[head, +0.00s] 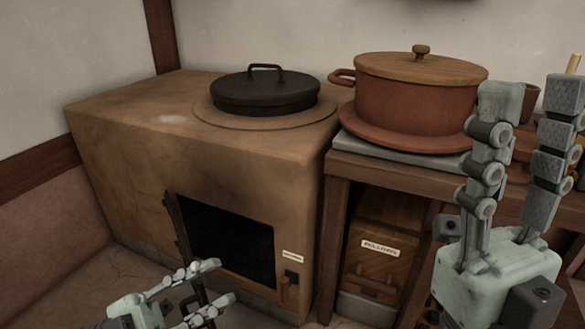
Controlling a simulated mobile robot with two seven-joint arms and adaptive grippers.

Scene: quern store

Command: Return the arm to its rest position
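My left gripper (222,281) is low at the bottom left, in front of the clay stove (110,150). Its two fingers are apart and point right. A dark upright bar (181,232) at the left edge of the stove's dark opening (228,242) runs down behind or between the fingers; I cannot tell whether they touch it. My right gripper (531,98) is large and close at the right, its fingers pointing up and spread apart.
A black lid (262,93) with a handle covers the stove top's ring. A red-brown pot (400,108) with a wooden lid (420,68) stands on the stand. A labelled wooden box (372,262) sits underneath. The stove top's left side is clear.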

